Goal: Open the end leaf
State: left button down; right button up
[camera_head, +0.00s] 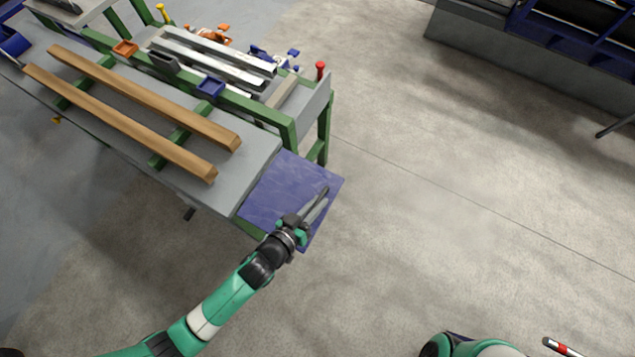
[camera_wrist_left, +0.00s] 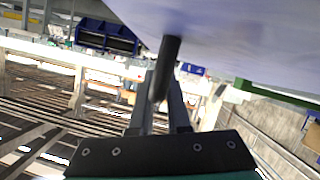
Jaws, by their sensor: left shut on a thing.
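The end leaf (camera_head: 275,188) is a blue panel at the near right end of the grey table. In the head view it reaches out from the table's end, looking roughly in line with the top; its exact tilt I cannot tell. My left gripper (camera_head: 316,204) is at the leaf's outer side. In the left wrist view the leaf (camera_wrist_left: 240,35) fills the top, and a dark round bar (camera_wrist_left: 168,62), seemingly its handle, runs down between the fingers of my left gripper (camera_wrist_left: 162,95). They are shut on it. My right gripper is out of view.
The grey table top (camera_head: 235,182) carries two long wooden beams (camera_head: 130,122). A green-framed rack (camera_head: 288,132) with metal profiles and small bins stands behind. A blue and grey unit (camera_head: 535,55) is at the far right. The floor right of the leaf is clear.

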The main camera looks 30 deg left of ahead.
pick_arm(q)
jog(key=shift+r, duration=0.1)
jog(key=c, duration=0.9)
grip_release()
jog(key=shift+s+r, duration=0.1)
jog(key=shift+s, duration=0.25)
jog(key=v, duration=1)
jog(key=shift+s+p, duration=0.1)
jog(key=shift+p, duration=0.25)
jog(key=shift+s+a+r, duration=0.1)
jog(key=shift+s, duration=0.25)
